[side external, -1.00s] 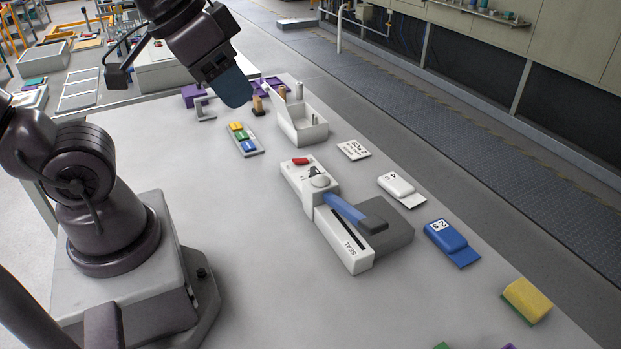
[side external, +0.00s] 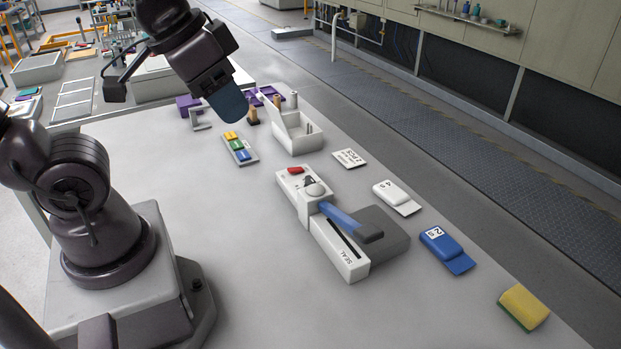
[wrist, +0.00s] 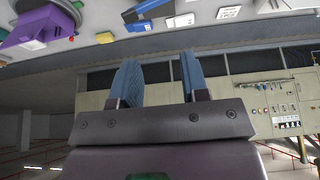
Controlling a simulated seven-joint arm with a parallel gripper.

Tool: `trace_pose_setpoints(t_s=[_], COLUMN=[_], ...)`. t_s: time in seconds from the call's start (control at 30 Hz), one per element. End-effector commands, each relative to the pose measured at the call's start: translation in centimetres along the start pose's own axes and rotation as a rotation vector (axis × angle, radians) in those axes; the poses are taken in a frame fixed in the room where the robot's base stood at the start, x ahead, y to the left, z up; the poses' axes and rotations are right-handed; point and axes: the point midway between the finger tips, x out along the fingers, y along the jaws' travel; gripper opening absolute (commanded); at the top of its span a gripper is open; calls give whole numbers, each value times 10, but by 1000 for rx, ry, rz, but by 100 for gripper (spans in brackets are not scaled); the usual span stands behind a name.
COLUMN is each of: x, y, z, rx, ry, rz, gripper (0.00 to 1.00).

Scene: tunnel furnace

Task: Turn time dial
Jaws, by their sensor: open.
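The sealer (side external: 325,240) is a white unit with a blue arm, a grey plate and the word SEAL, near the table's middle in the side view. A small panel at its far end carries a red switch (side external: 295,170), a dark-marked dial (side external: 308,181) and a round pale knob (side external: 316,190). Which of these is the time dial is too small to read. My gripper (side external: 230,106) hangs above the table, to the left of and beyond the panel, touching nothing. In the wrist view my gripper (wrist: 160,75) shows two blue fingers apart with nothing between them.
A white open box (side external: 297,138) and a tray of coloured blocks (side external: 240,149) lie near my gripper. A white pack (side external: 396,194), a blue pack (side external: 446,248) and a yellow sponge (side external: 523,308) line the right edge. The table left of the sealer is clear.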

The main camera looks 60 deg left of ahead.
Motion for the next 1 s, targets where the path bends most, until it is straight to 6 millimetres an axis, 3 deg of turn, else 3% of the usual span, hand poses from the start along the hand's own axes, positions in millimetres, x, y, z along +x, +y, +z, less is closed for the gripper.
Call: trace_pose_setpoints(t_s=[0.13, 0.27, 0.6, 0.83, 0.93, 1.0], x=[27, 57, 161, 232, 250, 248], y=[-10, -25, -91, -142, -159, -164], z=[-7, -27, -68, -80, -92, -107], rx=[-57, -183, -736, -1137, -1309, -1407], ry=[-137, -252, -457, -473, -428, -378], rz=[5, 9, -116, -283, -338, -341], gripper=[42, 42, 42, 42, 42, 42])
